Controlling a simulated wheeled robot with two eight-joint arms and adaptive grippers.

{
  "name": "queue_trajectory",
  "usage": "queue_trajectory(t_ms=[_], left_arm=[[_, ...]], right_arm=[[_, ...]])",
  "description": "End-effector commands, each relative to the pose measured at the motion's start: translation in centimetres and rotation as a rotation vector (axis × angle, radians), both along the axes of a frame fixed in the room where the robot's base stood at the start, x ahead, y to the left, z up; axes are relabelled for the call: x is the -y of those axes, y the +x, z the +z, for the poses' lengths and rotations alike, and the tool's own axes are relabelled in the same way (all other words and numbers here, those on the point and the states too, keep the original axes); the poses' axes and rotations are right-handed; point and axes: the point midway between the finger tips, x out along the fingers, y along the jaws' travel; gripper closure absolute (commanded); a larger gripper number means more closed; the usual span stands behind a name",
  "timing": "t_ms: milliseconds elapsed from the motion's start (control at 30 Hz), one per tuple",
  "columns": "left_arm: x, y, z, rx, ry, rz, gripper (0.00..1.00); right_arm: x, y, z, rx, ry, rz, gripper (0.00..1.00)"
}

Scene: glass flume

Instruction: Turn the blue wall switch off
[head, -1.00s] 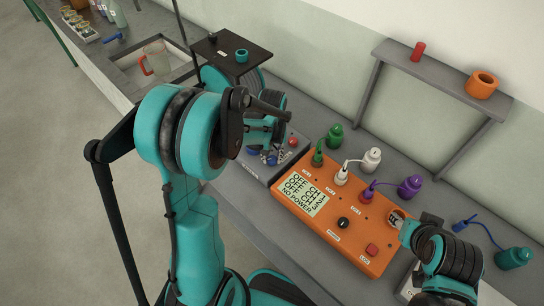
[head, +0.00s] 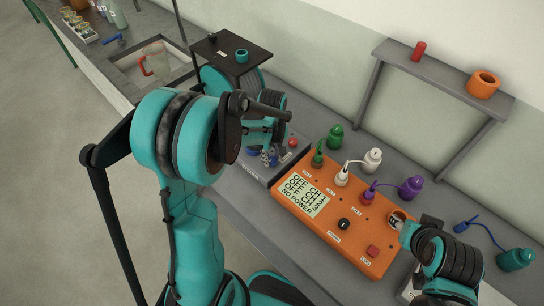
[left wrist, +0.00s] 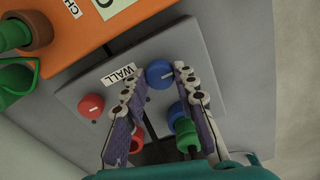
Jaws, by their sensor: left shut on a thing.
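The blue wall switch (left wrist: 159,74) is a round knob with a white pointer mark. It sits beside the "WALL" label on a grey panel (left wrist: 205,50), in the left wrist view. My left gripper (left wrist: 156,78) is shut on this knob, one finger on each side. In the head view my left gripper (head: 269,154) reaches down to the same grey panel, and its arm hides part of it. My right gripper (head: 399,222) is at the right end of the orange box, and its fingers are too small to read.
The orange box (head: 330,226) has a display reading OFF for its channels and NO POWER. A red knob (left wrist: 91,106) shares the grey panel. Green, white and purple bottles (head: 411,187) stand behind the box. A grey shelf (head: 440,75) stands at the back right.

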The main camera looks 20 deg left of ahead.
Motion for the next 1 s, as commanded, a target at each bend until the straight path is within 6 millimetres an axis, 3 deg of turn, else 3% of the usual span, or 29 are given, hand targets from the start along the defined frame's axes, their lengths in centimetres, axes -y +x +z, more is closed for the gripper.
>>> queue_trajectory(t_ms=[400, 433, 500, 833, 1000], left_arm=[[0.0, 0.0, 0.0, 0.000, 0.000, 0.006, 1.00], [0.0, 0.0, 0.0, 0.000, 0.000, 0.006, 0.64], [0.0, 0.0, 0.0, 0.000, 0.000, 0.006, 0.51], [0.0, 0.0, 0.2, 0.000, 0.000, 0.005, 0.51], [0.0, 0.0, 2.5, 0.000, 0.000, 0.005, 0.51]], right_arm=[[0.0, 0.0, 0.0, 0.000, 0.000, 0.000, 0.60], [0.0, 0.0, 0.0, 0.000, 0.000, 0.000, 0.60], [0.0, 0.0, 0.0, 0.000, 0.000, 0.000, 0.60], [0.0, 0.0, 0.0, 0.000, 0.000, 0.000, 0.60], [0.0, 0.0, 0.0, 0.000, 0.000, 0.000, 0.60]])
